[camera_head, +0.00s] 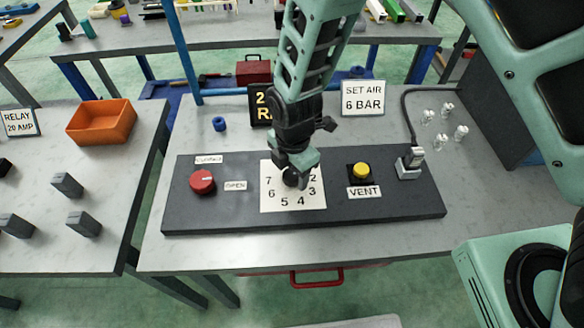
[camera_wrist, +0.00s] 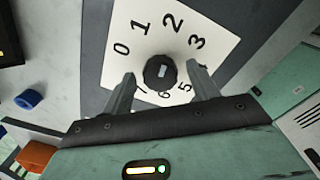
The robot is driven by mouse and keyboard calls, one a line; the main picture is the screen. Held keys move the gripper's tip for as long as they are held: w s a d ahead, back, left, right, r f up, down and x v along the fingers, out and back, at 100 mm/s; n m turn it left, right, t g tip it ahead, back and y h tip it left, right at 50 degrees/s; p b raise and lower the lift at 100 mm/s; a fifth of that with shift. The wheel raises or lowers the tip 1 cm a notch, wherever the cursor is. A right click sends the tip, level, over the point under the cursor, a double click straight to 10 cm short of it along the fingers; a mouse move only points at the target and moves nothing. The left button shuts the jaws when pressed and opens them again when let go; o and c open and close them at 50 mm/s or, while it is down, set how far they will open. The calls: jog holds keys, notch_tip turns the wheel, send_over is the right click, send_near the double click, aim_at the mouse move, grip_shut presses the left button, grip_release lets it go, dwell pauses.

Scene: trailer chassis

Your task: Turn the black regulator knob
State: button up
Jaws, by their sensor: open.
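The black regulator knob (camera_wrist: 158,71) is round, with a small light mark on its top. It stands on a white dial plate (camera_wrist: 205,52) with numbers around it. In the head view the plate (camera_head: 274,205) lies mid-panel, and the knob (camera_head: 291,177) is partly hidden by my gripper (camera_head: 296,172). In the wrist view my gripper (camera_wrist: 162,75) is open, one finger on each side of the knob. Gaps show between the fingers and the knob. I cannot tell how deep the fingertips reach.
The dark panel (camera_head: 400,204) also carries a red knob (camera_head: 202,181) at left, a yellow button (camera_head: 361,172) and a grey lever fitting (camera_head: 410,163) at right. Behind stand a "SET AIR 6 BAR" sign (camera_head: 362,97), a partly hidden black sign (camera_head: 261,105) and a blue ring (camera_head: 219,123).

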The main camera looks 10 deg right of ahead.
jog(key=c, duration=1)
